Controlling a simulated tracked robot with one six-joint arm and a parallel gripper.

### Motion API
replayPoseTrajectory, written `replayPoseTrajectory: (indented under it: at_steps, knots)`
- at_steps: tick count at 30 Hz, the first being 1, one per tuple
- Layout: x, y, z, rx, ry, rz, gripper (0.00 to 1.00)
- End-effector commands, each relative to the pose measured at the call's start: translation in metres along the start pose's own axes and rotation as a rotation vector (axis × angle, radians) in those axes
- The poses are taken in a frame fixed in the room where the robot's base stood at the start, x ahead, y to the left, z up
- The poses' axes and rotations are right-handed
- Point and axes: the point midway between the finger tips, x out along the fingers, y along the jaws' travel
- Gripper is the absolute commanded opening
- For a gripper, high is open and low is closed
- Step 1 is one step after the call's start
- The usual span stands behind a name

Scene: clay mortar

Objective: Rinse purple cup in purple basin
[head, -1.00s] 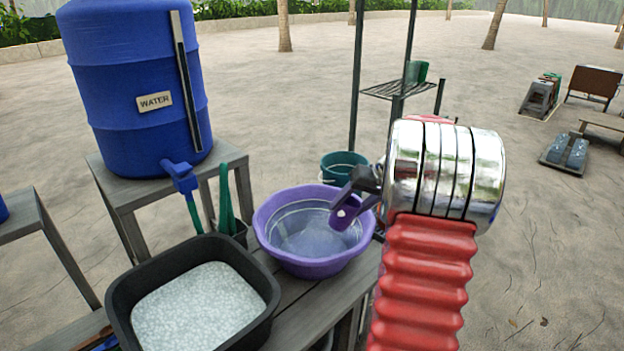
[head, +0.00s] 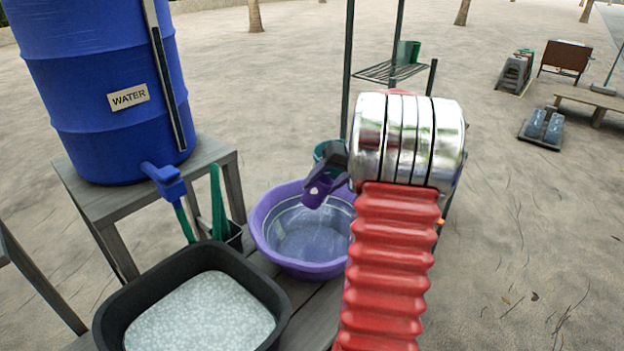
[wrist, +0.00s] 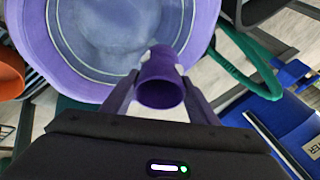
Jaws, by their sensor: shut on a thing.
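The purple cup (head: 318,192) is held by my gripper (head: 325,180) over the back right part of the purple basin. In the wrist view the cup (wrist: 161,84) sits between the two fingers of my gripper (wrist: 160,72), its dark opening facing the camera. The purple basin (head: 268,245) stands on a grey wooden bench and holds clear water. The basin also shows at the top of the wrist view (wrist: 35,45). The cup looks tilted and appears above the water, though its exact height is hard to tell.
A black tub (head: 272,290) with pale, speckled contents stands in front of the basin. A blue water barrel (head: 100,60) with a tap (head: 165,180) is on a stand at the left. A shelf rack (head: 392,72) stands farther back.

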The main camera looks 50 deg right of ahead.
Motion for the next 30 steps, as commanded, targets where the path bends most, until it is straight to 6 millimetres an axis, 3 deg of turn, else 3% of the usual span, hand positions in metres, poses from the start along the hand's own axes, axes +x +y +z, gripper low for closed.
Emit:
replayPoseTrajectory:
  at_steps: [20,30]
  knots:
    - [0.004,-0.004,0.0,-0.007,-0.005,-0.007,0.31]
    - [0.023,0.006,0.007,-0.006,-0.007,-0.008,0.31]
